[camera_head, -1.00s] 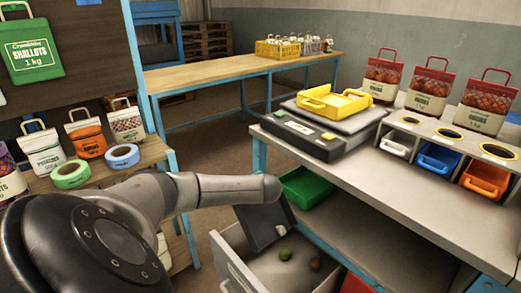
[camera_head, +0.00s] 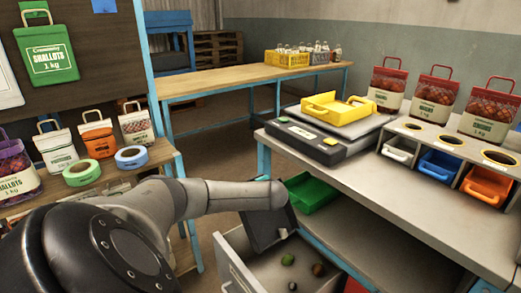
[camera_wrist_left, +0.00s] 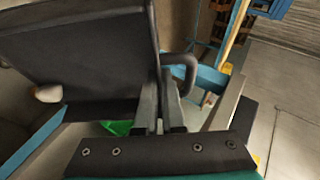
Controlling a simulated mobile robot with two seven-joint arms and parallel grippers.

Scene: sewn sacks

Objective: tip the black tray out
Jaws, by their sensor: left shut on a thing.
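The black tray (camera_head: 262,226) hangs steeply tilted over an open grey bin (camera_head: 236,262) in the head view. A small pale round item (camera_head: 283,233) shows at its lower edge, and a pale item (camera_wrist_left: 48,92) also shows at the tray's edge in the left wrist view. A green item (camera_head: 288,259) and a brown item (camera_head: 318,269) lie in the bin. My left gripper (camera_wrist_left: 170,95) is shut on the tray (camera_wrist_left: 85,60) near its dark handle. In the head view my arm hides this gripper. My right gripper is out of view.
A green crate (camera_head: 312,193) stands behind the bin, under the grey bench (camera_head: 385,195). The bench carries a scale (camera_head: 318,143) with a yellow tray (camera_head: 337,110). A shelf with bags and tape rolls (camera_head: 82,173) is at left.

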